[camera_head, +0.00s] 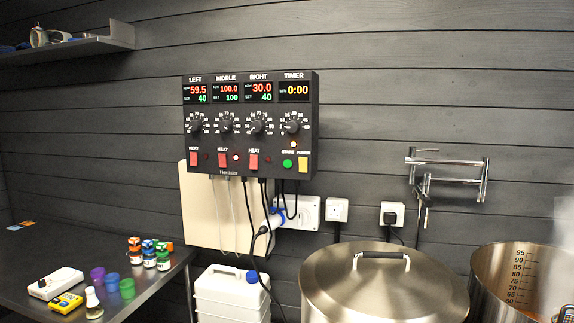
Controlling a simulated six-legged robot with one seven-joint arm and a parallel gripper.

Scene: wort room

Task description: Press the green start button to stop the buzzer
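A black control panel (250,125) hangs on the dark plank wall, with LEFT, MIDDLE, RIGHT and TIMER sections. The round green start button (287,163) is at the lower right of the panel, under the timer dial (292,127). A yellow switch (303,164) sits just right of it. The timer display (294,90) reads 0:00, and a small light (293,144) below the timer dial glows orange. My gripper is not in view, and nothing covers the green button.
A large lidded steel pot (335,285) stands below and right of the panel, with an open pot (490,262) farther right. White canisters (230,295) stand below. Cables hang under the panel. A dark table (60,250) at left holds jars, cups and meters. A folded metal tap (448,162) is on the wall.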

